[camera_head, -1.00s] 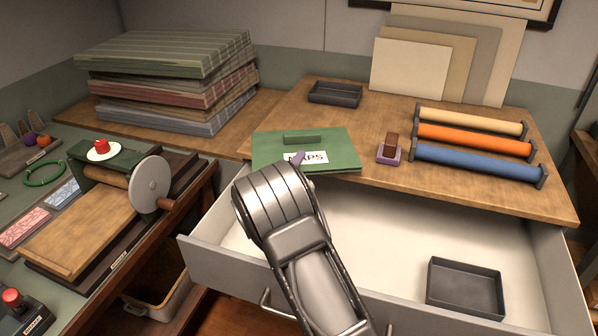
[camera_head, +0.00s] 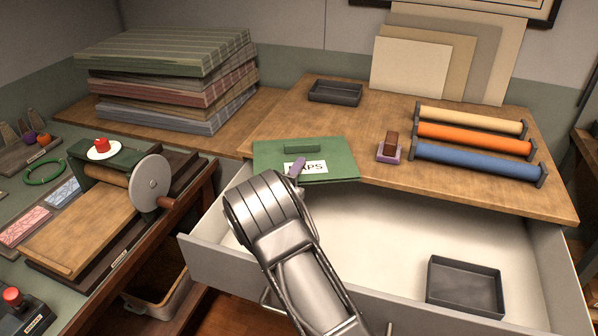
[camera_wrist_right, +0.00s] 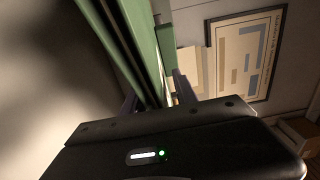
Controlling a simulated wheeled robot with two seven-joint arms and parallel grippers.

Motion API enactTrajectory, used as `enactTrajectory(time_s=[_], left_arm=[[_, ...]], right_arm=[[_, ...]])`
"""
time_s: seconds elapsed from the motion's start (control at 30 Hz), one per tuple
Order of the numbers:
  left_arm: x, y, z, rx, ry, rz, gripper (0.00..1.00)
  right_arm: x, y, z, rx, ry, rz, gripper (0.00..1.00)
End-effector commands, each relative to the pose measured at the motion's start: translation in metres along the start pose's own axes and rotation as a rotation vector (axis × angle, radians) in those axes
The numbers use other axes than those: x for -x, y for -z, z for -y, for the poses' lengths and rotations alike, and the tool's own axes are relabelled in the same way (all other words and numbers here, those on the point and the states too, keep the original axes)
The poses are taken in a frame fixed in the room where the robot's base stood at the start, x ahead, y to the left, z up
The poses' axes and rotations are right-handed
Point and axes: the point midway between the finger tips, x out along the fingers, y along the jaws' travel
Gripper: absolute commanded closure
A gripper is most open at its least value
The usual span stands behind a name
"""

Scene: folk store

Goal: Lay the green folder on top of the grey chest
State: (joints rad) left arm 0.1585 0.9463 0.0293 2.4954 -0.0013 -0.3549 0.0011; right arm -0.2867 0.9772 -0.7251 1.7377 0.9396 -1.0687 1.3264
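The green folder (camera_head: 270,163), with a white MAPS label and a raised green strip, is over the front left part of the grey chest's wooden top (camera_head: 385,110). It reaches the front edge, and I cannot tell whether it rests fully on it. My right gripper (camera_head: 297,168) is at the folder's near side, one finger lying over the label. In the right wrist view the folder (camera_wrist_right: 142,45) stands edge-on between the two fingers, so the gripper looks shut on it. The lower finger is hidden in the head view. My left gripper is out of view.
On the chest top are a dark tray (camera_head: 335,92), a purple-based stamp (camera_head: 389,150) and a rack of coloured rolls (camera_head: 475,145). The chest's drawer (camera_head: 385,225) is pulled open, with a black tray (camera_head: 465,286) inside.

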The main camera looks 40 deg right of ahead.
Motion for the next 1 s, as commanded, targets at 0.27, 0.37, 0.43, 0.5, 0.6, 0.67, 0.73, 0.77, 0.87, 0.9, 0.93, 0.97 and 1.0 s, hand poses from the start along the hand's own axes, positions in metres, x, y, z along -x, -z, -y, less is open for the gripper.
enactTrajectory(time_s=[0.27,0.37,0.43,0.5,0.6,0.67,0.73,0.77,0.87,0.9,0.93,0.97,1.0], left_arm=[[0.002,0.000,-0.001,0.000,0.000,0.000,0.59],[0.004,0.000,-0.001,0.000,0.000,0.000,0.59],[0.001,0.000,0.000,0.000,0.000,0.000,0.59],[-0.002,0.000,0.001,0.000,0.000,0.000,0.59],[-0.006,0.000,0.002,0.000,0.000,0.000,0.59],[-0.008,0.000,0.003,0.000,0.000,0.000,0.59],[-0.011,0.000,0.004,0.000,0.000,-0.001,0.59],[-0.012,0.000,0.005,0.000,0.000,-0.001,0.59],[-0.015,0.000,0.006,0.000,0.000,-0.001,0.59],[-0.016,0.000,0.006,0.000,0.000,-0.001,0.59],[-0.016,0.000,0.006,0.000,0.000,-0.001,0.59],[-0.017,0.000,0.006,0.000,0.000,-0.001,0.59],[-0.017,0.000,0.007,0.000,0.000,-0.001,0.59]], right_arm=[[0.000,0.000,0.002,0.000,0.000,0.000,0.66],[0.003,-0.001,0.003,0.000,-0.001,0.001,0.66],[0.011,-0.001,0.001,-0.001,-0.002,0.001,0.66],[0.022,-0.001,0.002,-0.002,-0.001,0.000,0.66],[0.042,-0.001,0.001,-0.003,-0.002,0.002,0.66],[0.054,-0.001,0.001,-0.001,-0.001,0.002,0.66],[0.070,-0.001,0.000,-0.001,-0.002,0.003,0.66],[0.076,-0.001,0.000,-0.001,-0.003,0.002,0.66],[0.096,-0.001,0.001,0.000,-0.001,0.002,0.66],[0.102,-0.001,0.001,-0.001,-0.001,0.002,0.66],[0.106,-0.001,0.001,-0.001,-0.002,0.002,0.66],[0.110,-0.001,0.002,-0.001,-0.001,0.001,0.66],[0.113,0.000,0.002,-0.001,0.000,0.001,0.66]])
